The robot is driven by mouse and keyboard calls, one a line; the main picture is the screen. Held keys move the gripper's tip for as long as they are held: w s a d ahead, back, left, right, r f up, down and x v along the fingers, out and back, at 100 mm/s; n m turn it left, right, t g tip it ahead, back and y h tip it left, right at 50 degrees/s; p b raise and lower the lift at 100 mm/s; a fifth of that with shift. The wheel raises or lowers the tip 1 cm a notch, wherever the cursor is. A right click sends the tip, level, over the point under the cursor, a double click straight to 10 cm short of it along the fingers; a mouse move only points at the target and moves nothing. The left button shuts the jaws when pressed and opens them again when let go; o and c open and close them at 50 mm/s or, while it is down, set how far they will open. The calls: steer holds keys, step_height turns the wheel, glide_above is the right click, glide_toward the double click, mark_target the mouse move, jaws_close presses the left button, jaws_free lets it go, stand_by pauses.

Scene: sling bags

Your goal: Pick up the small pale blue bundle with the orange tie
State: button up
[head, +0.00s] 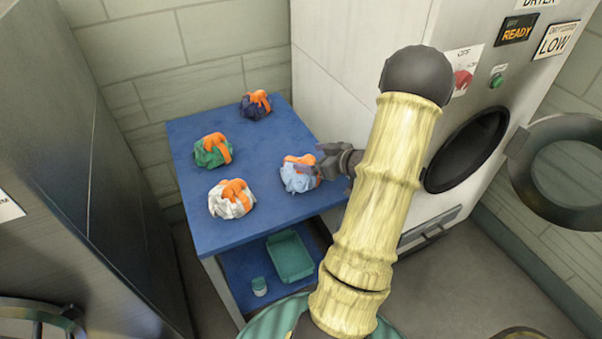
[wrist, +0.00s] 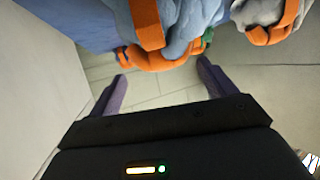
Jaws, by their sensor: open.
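The small pale blue bundle (head: 297,178) with its orange tie (head: 302,160) sits at the right side of the blue table top. My gripper (head: 312,168) is at the bundle's right side, close against it in the head view. In the wrist view the pale blue bundle (wrist: 183,20) fills the top middle, with its orange tie (wrist: 160,60) just beyond and between the fingertips. My gripper (wrist: 160,78) is open there, its two fingers apart on either side of the tie's lower loop. I cannot tell whether the fingers touch the bundle.
The blue table (head: 190,160) also holds a green bundle (head: 212,150), a white bundle (head: 231,199) and a dark blue bundle (head: 255,106), all with orange ties. A teal tray (head: 290,257) and small jar (head: 259,287) stand on the lower shelf. A dryer (head: 360,60) stands at right.

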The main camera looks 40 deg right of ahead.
mark_target(305, 157)
steer(key=x, duration=0.5)
steer(key=shift+a+f, duration=0.1)
steer(key=shift+a, duration=0.2)
steer(key=c, duration=1.3)
